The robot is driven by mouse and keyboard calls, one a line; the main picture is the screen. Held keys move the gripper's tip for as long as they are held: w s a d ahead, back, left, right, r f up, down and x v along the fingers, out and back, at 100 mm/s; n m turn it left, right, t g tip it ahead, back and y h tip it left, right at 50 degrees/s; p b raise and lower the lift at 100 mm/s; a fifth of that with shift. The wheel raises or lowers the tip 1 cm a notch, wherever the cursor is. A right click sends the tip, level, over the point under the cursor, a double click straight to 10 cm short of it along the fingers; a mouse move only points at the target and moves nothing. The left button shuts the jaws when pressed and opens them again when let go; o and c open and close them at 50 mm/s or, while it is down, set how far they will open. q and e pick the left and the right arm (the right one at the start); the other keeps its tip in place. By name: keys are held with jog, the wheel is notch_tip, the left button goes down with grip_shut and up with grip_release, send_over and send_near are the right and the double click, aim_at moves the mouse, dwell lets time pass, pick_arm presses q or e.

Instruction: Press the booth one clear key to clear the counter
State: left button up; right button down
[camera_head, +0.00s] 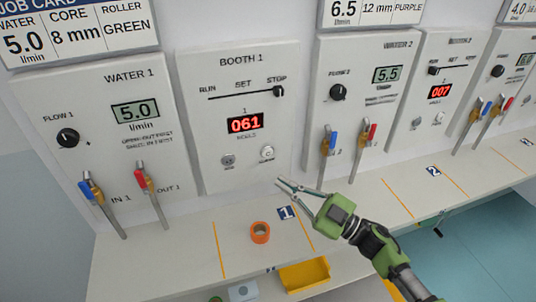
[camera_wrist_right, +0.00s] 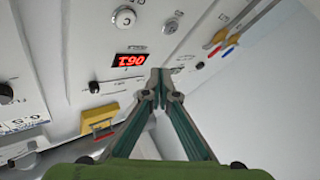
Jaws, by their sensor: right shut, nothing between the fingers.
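The booth 1 panel (camera_head: 232,125) has a red counter reading 061 (camera_head: 245,123). Below it are a grey key (camera_head: 228,160) on the left and a paler key (camera_head: 267,153) on the right; their small labels are too blurred to read. My right gripper (camera_head: 279,182) is shut and empty, its tips below the paler key and apart from it. In the wrist view, which is upside down, the gripper tips (camera_wrist_right: 160,73) show beside the counter (camera_wrist_right: 131,60), with a large pale key (camera_wrist_right: 123,18) beyond. My left gripper is out of view.
An orange ring (camera_head: 260,232) lies on the shelf (camera_head: 180,245) near a number 1 tag. A yellow tray (camera_head: 305,274) is at the front. Valve handles of water 1 (camera_head: 150,190) and water 2 (camera_head: 327,150) stick out either side of the booth panel.

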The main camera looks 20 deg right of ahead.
aim_at(268, 153)
jog(key=w+b, duration=0.3)
jog(key=w, duration=0.5)
jog(key=shift+a, duration=0.15)
jog(key=shift+w, duration=0.2)
dwell(1.1)
jog(key=shift+w+b, duration=0.3)
jog(key=shift+w, duration=0.35)
dwell(0.6)
jog(key=shift+s, duration=0.15)
jog(key=shift+s+p, duration=0.3)
jog(key=shift+s, duration=0.35)
